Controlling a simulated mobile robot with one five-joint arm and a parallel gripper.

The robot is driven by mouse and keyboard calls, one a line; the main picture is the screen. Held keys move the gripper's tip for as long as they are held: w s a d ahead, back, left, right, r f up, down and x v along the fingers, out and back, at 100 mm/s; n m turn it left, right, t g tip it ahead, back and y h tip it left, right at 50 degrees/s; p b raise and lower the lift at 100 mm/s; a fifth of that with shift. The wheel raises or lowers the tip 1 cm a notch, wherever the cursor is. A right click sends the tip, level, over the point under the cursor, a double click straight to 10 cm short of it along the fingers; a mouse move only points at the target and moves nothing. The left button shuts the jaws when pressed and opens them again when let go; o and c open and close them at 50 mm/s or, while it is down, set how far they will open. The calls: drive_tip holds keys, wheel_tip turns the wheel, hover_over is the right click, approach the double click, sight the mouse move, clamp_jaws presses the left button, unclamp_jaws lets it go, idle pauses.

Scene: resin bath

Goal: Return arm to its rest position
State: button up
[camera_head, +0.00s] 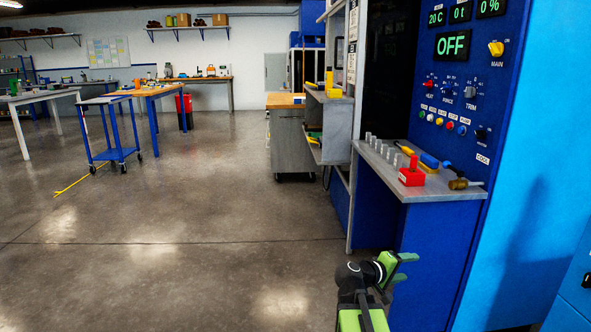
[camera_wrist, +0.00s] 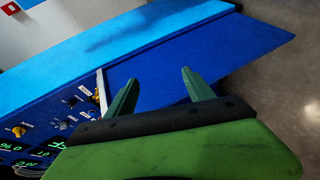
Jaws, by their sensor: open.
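My gripper (camera_head: 397,267) is at the lower middle of the head view, at the end of my black and green arm. It is in front of the blue machine cabinet (camera_head: 419,240), below the level of its grey shelf (camera_head: 430,188). In the wrist view, the two green fingers of my gripper (camera_wrist: 157,88) stand apart with nothing between them. Behind them is the machine's blue side. Whether the fingers touch the cabinet cannot be told.
The shelf holds a red block (camera_head: 412,177), several grey pegs and hand tools. The control panel (camera_head: 463,95) above reads OFF. A grey cabinet (camera_head: 291,143) stands further back. A blue cart (camera_head: 116,153) and tables stand at the left. The floor (camera_head: 190,230) left of my arm is clear.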

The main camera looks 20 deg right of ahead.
drive_tip(key=w+a+f+y, duration=0.1)
drive_tip(key=a+f+y, duration=0.15)
drive_tip(key=a, duration=0.45)
drive_tip(key=w+a+f+y+p, duration=0.1)
drive_tip(key=w+a+f+y, duration=0.15)
drive_tip(key=a, duration=0.45)
drive_tip(key=w+a+f+y, duration=0.1)
drive_tip(key=a+f, duration=0.3)
drive_tip(key=a, duration=0.3)
drive_tip(key=s+a+f+g+y, duration=0.1)
drive_tip(key=s+a+f+y, duration=0.15)
drive_tip(key=a, duration=0.35)
drive_tip(key=s+a+f+g+y, duration=0.1)
drive_tip(key=s+a+y, duration=0.15)
drive_tip(key=a, duration=0.35)
drive_tip(key=s+a+f+g+y, duration=0.1)
drive_tip(key=a+f+y, duration=0.15)
drive_tip(key=a, duration=0.45)
wheel_tip(320, 180, up, 38)
drive_tip(key=p, duration=3.8)
drive_tip(key=shift+s+y, duration=0.45)
drive_tip(key=shift+c, duration=0.4)
